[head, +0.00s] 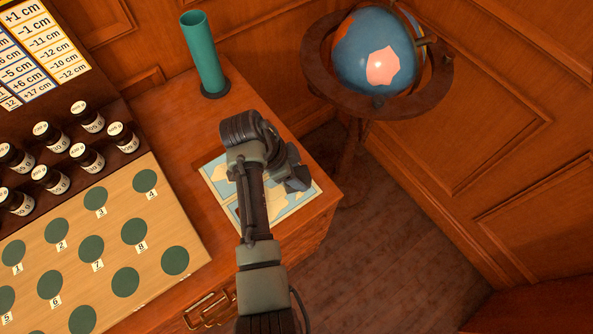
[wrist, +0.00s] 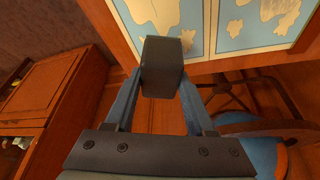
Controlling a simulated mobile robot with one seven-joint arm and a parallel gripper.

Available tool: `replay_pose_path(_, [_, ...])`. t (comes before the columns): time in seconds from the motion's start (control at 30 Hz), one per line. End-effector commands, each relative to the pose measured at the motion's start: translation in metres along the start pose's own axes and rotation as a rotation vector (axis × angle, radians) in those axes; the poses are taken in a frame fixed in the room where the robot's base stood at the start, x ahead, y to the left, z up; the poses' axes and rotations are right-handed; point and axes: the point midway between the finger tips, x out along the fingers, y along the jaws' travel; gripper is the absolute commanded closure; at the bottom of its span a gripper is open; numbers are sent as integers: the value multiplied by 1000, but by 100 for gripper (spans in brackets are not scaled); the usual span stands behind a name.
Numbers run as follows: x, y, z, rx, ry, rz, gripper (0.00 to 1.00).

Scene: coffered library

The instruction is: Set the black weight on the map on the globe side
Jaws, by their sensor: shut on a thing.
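The black weight (wrist: 162,66) is a dark block between the two blue fingers of my gripper (wrist: 162,88) in the wrist view. My gripper is shut on it. The map (head: 216,171), blue and cream, lies flat on the wooden desk in the head view, partly hidden by my arm. It also shows at the top of the wrist view (wrist: 232,40). The weight appears in front of the map's edge there; its height above the desk cannot be told. The globe (head: 373,50) stands beyond the desk's right end, and its blue and orange surface shows low in the wrist view (wrist: 265,150).
A teal cylinder (head: 204,52) stands on the desk behind the map. Left of the map is a board (head: 118,242) with numbered green spots. Several dark labelled bottles (head: 88,157) stand behind it, below a number chart (head: 38,50). Floor (head: 380,255) shows right of the desk.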

Motion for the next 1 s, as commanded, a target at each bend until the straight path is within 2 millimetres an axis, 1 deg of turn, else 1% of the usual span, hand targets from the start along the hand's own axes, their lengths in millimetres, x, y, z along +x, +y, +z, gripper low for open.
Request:
replay_pose_path(0.4, [14,-1,6,1,2,-3,100])
replay_pose_path(1.0, [16,-1,6,1,2,-4,100])
